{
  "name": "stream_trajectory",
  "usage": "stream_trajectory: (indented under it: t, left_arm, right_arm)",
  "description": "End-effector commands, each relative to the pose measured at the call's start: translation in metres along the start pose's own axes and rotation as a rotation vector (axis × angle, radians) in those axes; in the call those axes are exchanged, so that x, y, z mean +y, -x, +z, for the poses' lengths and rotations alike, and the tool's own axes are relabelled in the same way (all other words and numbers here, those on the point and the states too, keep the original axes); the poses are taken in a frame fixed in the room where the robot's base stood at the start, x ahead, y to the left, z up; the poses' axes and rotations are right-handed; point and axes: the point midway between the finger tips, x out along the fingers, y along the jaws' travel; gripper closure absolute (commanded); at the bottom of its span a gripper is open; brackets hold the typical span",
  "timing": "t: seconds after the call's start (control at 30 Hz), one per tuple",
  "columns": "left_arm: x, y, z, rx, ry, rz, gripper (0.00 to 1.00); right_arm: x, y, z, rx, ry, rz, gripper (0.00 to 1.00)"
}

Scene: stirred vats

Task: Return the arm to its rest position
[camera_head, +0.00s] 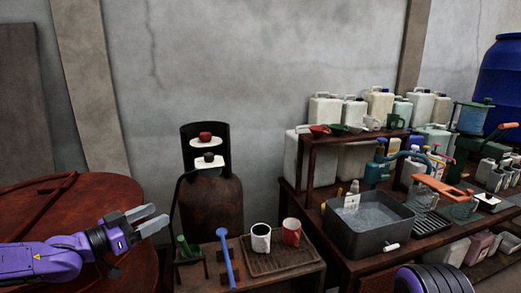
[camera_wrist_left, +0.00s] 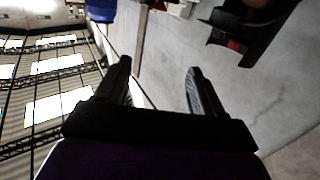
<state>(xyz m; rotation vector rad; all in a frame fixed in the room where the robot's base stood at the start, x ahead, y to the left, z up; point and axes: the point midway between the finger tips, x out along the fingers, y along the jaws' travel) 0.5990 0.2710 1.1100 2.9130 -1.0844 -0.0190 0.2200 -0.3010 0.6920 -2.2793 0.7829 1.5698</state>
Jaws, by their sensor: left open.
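My left arm comes in from the left in the head view. My left gripper (camera_head: 154,218) is open and empty, its two grey fingers pointing right, in front of or above the right edge of the round reddish-brown table (camera_head: 60,215). In the left wrist view its two dark fingers (camera_wrist_left: 158,70) stand apart with nothing between them. My right gripper does not show; a black and purple part at the bottom right of the head view looks like my own.
A rusty cylinder (camera_head: 210,205) stands behind. A grey basin (camera_head: 368,240) and several jugs crowd the right bench.

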Motion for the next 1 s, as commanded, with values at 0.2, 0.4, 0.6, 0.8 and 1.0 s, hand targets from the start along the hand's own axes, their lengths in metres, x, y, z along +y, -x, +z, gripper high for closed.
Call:
stream_trajectory:
  t: [0.2, 0.4, 0.6, 0.8, 1.0]
  left_arm:
    - [-0.006, -0.001, -0.009, 0.07, 0.066, -0.059, 0.32]
    - [-0.008, -0.003, -0.01, 0.124, 0.188, -0.135, 0.32]
    - [-0.008, -0.003, 0.03, 0.116, 0.391, -0.283, 0.32]
    - [0.007, 0.021, 0.142, -0.034, 0.634, -0.555, 0.32]
    - [0.058, 0.106, 0.289, -0.345, 0.778, -0.929, 0.32]
  right_arm:
    - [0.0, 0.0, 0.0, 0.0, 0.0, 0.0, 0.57]
    - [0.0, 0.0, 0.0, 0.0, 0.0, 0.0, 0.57]
    - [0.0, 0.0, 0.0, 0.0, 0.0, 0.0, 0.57]
    - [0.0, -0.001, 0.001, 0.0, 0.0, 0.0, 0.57]
    - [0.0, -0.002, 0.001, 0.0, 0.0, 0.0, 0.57]
